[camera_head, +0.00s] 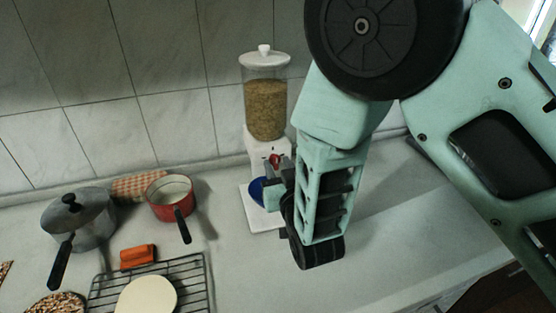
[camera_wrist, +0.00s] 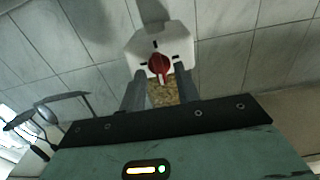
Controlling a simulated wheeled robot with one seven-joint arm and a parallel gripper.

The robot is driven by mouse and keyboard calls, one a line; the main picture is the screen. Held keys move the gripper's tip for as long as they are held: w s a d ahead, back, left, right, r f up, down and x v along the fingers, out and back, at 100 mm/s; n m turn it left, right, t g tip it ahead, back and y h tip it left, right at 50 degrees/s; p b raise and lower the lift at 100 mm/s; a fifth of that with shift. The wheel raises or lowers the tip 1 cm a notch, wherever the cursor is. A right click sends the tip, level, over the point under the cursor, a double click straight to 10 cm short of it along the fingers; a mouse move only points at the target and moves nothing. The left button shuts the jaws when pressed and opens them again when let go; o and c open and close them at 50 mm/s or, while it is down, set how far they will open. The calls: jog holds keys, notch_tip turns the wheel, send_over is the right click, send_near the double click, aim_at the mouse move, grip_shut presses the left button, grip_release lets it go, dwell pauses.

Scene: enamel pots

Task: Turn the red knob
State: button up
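The red knob (camera_head: 274,160) is on the front of the white dispenser (camera_head: 256,146), below its clear hopper of brown grains (camera_head: 266,110). In the wrist view the round red knob (camera_wrist: 158,64), with a short lever, shows on the white dispenser body (camera_wrist: 178,42). My gripper (camera_head: 272,183) is close in front of the dispenser, partly hidden by my own wrist. In the wrist view my gripper (camera_wrist: 160,80) is open, with one finger on each side of the knob's line. I see gaps between fingers and knob; contact is not visible. A blue bowl (camera_head: 257,190) sits below the knob.
Left on the counter are a grey lidded pot (camera_head: 85,222), a red saucepan (camera_head: 171,205), a checkered cloth (camera_head: 139,187), an orange block (camera_head: 138,256) and a wire rack (camera_head: 195,278) with a pale round item (camera_head: 147,296). The tiled wall (camera_head: 170,80) stands close behind. The right counter is mostly clear.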

jog(key=shift+w+a, duration=0.15)
jog(key=shift+w, duration=0.3)
jog(key=c, duration=0.6)
jog(key=shift+f+m+b, duration=0.2)
jog(key=shift+m+b, duration=0.1)
jog(key=shift+b, duration=0.3)
